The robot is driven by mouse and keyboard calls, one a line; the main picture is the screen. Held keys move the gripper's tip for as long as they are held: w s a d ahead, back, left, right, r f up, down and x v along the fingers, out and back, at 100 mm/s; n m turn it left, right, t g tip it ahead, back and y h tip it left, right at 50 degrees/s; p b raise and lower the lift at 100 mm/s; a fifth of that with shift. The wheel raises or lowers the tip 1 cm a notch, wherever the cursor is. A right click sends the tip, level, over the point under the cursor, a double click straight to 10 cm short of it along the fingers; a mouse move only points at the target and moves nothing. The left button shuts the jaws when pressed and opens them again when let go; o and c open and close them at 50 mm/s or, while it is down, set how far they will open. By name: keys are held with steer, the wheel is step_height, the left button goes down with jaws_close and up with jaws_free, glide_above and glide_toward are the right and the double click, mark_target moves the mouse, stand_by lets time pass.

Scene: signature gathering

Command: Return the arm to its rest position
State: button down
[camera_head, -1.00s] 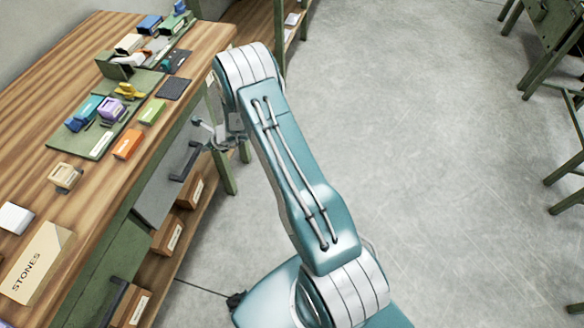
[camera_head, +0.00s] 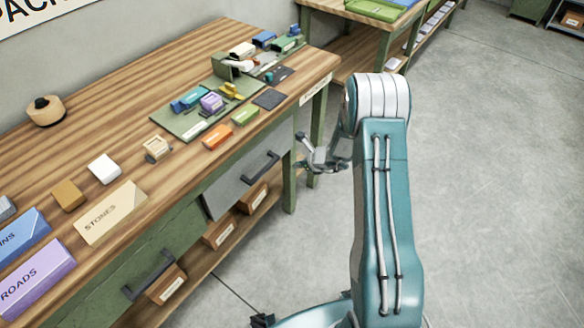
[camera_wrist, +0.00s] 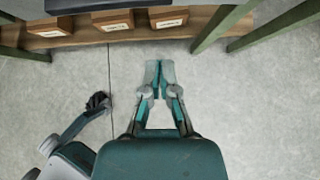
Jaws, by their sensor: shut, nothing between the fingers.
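My teal arm stands at the right of the head view, beside the wooden workbench (camera_head: 160,85). My gripper (camera_head: 303,152) hangs near the bench's front edge, apart from it and left of the arm. In the wrist view my gripper (camera_wrist: 160,72) points over the bare floor, its two fingertips together with nothing between them. The wrist view also shows part of the bench's lower shelf (camera_wrist: 200,22) ahead of the fingertips.
The bench has a grey drawer front (camera_head: 243,178) with a dark handle and boxes on its lower shelf. A green mat (camera_head: 190,129) with small coloured blocks and a STONES block (camera_head: 110,213) lie on top. The grey floor (camera_head: 480,170) to the right is clear.

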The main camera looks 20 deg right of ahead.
steer(key=v, duration=0.5)
steer(key=shift+s+d, duration=0.1)
steer(key=shift+d, duration=0.1)
steer(key=shift+a+r, duration=0.1)
steer(key=s+a+r+n+g, duration=0.1)
steer(key=s+a+r+n, duration=0.3)
steer(key=r, duration=0.4)
steer(key=s+a+r+n+g, duration=0.1)
steer(key=s+a+r+n, duration=0.15)
steer(key=r+n, duration=0.4)
steer(key=s+a+r+n, duration=0.3)
steer(key=s+r+n, duration=0.1)
steer(key=r, duration=0.4)
steer(key=s+d+r+n+h, duration=0.1)
steer(key=s+r+n+h, duration=0.1)
steer(key=s, duration=0.5)
steer(key=s+d+r+n+h, duration=0.1)
steer(key=s+r+n, duration=0.3)
steer(key=s+n, duration=0.3)
steer(key=s+d+r+n+h, duration=0.1)
steer(key=s+r+n+h, duration=0.1)
steer(key=s+r+n, duration=0.2)
steer(key=shift+s+d+n+t+h, duration=0.25)
steer(key=shift+s+n, duration=0.2)
steer(key=shift+s, duration=1.25)
steer(key=shift+a, duration=0.1)
